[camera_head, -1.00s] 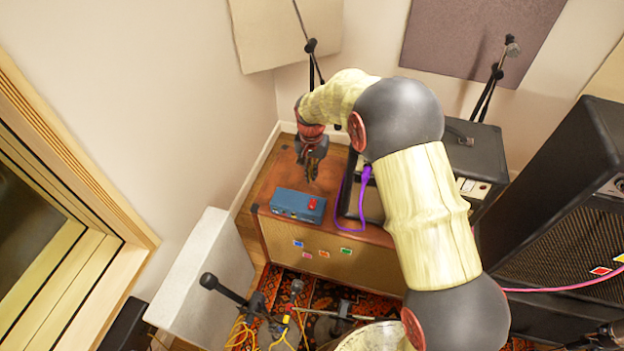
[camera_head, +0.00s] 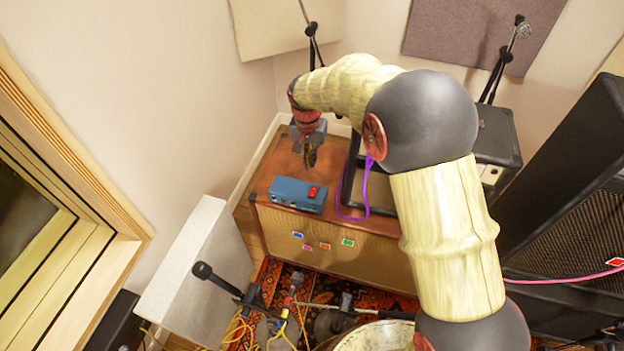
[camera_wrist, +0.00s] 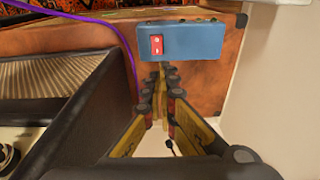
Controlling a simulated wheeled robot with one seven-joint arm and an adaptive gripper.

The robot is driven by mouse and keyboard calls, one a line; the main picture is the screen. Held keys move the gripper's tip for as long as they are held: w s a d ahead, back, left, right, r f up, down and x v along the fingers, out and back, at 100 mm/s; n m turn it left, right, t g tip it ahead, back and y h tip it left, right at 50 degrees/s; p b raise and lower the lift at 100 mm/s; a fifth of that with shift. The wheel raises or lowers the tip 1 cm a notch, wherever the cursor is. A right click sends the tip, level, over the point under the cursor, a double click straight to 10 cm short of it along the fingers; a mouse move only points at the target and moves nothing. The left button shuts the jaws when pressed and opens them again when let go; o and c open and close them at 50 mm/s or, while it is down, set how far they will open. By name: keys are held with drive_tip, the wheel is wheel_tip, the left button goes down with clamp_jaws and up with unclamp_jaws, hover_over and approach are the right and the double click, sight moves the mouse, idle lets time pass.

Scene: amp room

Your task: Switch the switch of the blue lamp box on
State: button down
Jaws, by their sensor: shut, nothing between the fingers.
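The blue lamp box (camera_head: 298,195) sits on top of a brown wooden amp cabinet near its front edge. Its red switch (camera_head: 313,191) is on the box's top, toward the right end. In the wrist view the blue box (camera_wrist: 195,40) is at the top, with the red switch (camera_wrist: 157,45) near its left end. My gripper (camera_head: 310,163) is shut and empty. It points down behind the box on the switch's side and appears apart from it. In the wrist view my closed fingertips (camera_wrist: 160,72) are just below the switch in the picture.
The brown cabinet (camera_head: 330,240) carries a black-framed amp with a purple cable (camera_head: 365,190) right of the box. A pale panel (camera_head: 195,270) stands at the left front. Microphone stands and cables crowd the rug. The cabinet top left of my gripper is clear.

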sight(313, 187)
drive_tip(key=f+b, duration=0.1)
drive_tip(key=f, duration=0.3)
drive_tip(key=w+f+b, duration=0.1)
drive_tip(key=f+b, duration=0.1)
drive_tip(key=f, duration=0.3)
drive_tip(key=f+b, duration=0.2)
drive_tip(key=f, duration=0.3)
drive_tip(key=shift+w+d, duration=0.3)
